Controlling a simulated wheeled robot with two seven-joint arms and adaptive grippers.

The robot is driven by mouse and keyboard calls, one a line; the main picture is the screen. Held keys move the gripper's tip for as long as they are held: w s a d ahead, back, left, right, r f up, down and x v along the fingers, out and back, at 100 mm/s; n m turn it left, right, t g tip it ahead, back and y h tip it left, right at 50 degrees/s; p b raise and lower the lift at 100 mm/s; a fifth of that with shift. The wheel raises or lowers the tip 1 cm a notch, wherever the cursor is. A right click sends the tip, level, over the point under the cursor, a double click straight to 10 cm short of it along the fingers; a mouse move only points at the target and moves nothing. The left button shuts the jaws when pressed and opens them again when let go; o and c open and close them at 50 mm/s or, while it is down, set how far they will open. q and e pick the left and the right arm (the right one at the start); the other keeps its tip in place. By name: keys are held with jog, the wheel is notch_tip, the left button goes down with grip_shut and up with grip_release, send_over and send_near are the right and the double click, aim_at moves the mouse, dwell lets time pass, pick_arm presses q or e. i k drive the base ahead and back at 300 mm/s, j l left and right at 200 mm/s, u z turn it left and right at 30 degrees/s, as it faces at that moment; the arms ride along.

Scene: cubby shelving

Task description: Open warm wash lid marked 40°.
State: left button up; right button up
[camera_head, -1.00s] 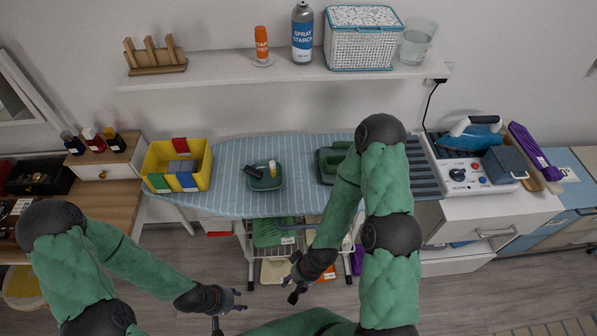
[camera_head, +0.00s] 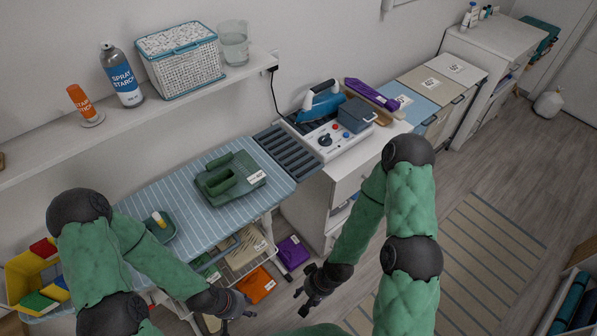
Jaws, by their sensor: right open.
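A row of three lids stands at the back right against the wall: a blue lid (camera_head: 414,101), a beige-grey lid (camera_head: 432,82) in the middle and a pale lid (camera_head: 462,70). Each carries a small white label; the print is too small to read, so I cannot tell which is marked 40°. All three look shut. My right gripper (camera_head: 306,294) is open and empty, low in front of the white drawer cabinet, well short of the lids. My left gripper (camera_head: 240,312) looks open and empty, in front of the ironing board, far from the lids.
The ironing board (camera_head: 150,195) and white cabinet (camera_head: 340,170) with the iron (camera_head: 322,100) and purple item (camera_head: 372,95) stand left of the lids. A tall white cabinet (camera_head: 490,45) adjoins their right. The floor with a striped rug (camera_head: 470,250) is free before them.

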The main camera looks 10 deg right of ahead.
aim_at(435, 88)
jog(key=i+l+z, duration=0.1)
jog(key=l, duration=0.35)
jog(key=i+l, duration=0.2)
jog(key=l, duration=0.3)
jog(key=i+l+z, duration=0.15)
jog(key=l, duration=0.3)
jog(key=i+l, duration=0.2)
jog(key=l, duration=0.25)
jog(key=i+l+z, duration=0.15)
jog(key=l, duration=0.3)
jog(key=i+l, duration=0.25)
jog(key=l, duration=0.15)
jog(key=i+l+z, duration=0.15)
jog(key=l, duration=0.3)
jog(key=i+l+z, duration=0.1)
jog(key=i+l, duration=0.2)
jog(key=l, duration=0.1)
